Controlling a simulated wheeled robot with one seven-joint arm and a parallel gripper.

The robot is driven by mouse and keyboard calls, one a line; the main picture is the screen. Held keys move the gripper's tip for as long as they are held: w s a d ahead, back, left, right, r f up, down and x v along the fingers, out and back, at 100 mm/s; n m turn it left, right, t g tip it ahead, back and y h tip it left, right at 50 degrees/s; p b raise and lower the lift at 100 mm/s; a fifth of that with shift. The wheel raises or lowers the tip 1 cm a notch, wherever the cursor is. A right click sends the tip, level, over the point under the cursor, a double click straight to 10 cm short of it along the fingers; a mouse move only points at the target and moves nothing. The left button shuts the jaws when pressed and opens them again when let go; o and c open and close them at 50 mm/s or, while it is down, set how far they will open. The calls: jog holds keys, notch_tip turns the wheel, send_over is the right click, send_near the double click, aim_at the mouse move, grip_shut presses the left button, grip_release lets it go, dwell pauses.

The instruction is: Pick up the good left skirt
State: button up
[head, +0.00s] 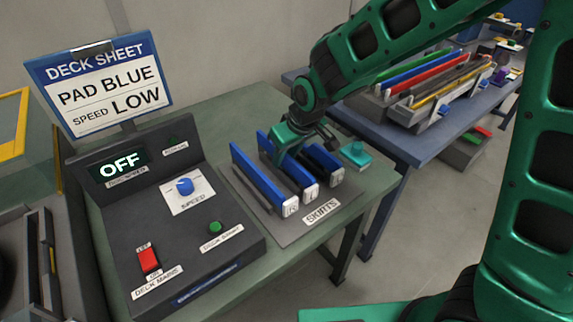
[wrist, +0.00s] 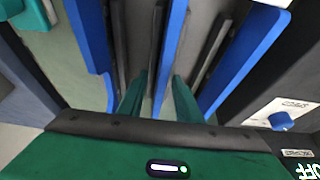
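Blue skirts stand on edge in a dark rack (head: 270,228) marked SKIRTS. The left skirt (head: 256,171), middle skirt (head: 297,172) and right skirt (head: 327,156) each have a pale end tag; the letters are too small to read surely. My gripper (head: 278,158) is down over the middle skirt. In the wrist view my gripper's two green fingers (wrist: 160,98) are apart, one on each side of the middle skirt (wrist: 172,50). A gap shows by one finger; contact with the other is unclear. The neighbouring blue skirts (wrist: 90,45) and (wrist: 248,55) stand outside the fingers.
A control console (head: 185,235) stands left of the rack, with its display reading OFF and a red switch (head: 148,260). A deck sheet (head: 105,85) reads PAD BLUE, SPEED LOW. A teal object (head: 356,154) sits right of the rack. A blue table (head: 425,140) with long coloured parts stands behind.

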grip_shut()
jog(key=shift+r, duration=0.1)
